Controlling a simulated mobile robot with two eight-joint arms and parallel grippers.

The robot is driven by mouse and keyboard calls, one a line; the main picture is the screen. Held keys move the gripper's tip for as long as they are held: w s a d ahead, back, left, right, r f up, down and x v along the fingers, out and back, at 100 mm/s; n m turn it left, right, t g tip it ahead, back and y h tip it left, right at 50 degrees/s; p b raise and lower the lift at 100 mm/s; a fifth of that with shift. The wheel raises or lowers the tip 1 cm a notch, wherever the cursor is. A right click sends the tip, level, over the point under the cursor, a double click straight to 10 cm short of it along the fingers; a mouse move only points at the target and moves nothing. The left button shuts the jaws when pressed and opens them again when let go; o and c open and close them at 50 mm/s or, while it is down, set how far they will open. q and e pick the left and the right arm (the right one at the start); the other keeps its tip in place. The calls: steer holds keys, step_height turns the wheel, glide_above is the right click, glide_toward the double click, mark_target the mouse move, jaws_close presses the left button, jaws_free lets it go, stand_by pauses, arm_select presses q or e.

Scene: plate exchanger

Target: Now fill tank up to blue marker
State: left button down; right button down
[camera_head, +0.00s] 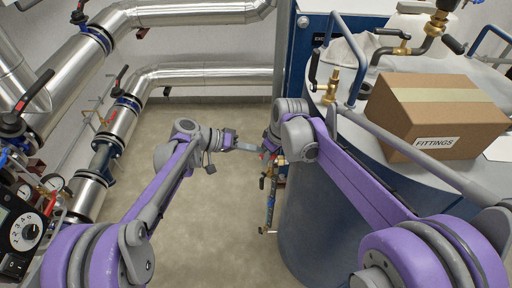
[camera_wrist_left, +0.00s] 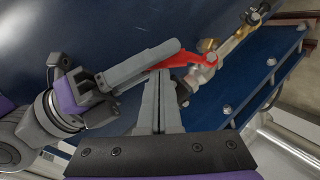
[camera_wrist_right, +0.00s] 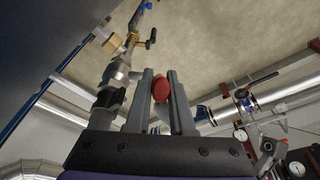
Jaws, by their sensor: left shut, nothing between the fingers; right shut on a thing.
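The large blue tank (camera_head: 310,225) stands at the right in the head view. A vertical line of valves and fittings (camera_head: 270,205) runs beside its left side. My right gripper (camera_wrist_right: 160,92) is shut on a red valve lever (camera_wrist_left: 178,62); only the lever's red end shows between the fingers in the right wrist view. The lever sits on a metal valve body (camera_wrist_left: 200,75) with brass parts. My left gripper (camera_wrist_left: 163,78) is shut and empty, its tips close below the lever; I cannot tell whether they touch. I make out no blue marker.
A cardboard box marked FITTINGS (camera_head: 432,115) sits on the tank top, near a brass valve (camera_head: 331,85) and a blue rail (camera_head: 358,75). Silver pipes (camera_head: 200,78) line the left and back. A panel with a dial (camera_head: 28,232) is at the left edge. The floor between is clear.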

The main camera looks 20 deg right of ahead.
arm_select(q)
steer(key=shift+s+d+f, duration=0.2)
steer(key=shift+s+f, duration=0.1)
steer(key=shift+s, duration=0.1)
arm_select(e)
steer(key=shift+a, duration=0.1)
steer(key=c, duration=0.8)
jaws_free()
arm_select(q)
steer(key=shift+r, duration=0.1)
arm_select(e)
steer(key=shift+r, duration=0.15)
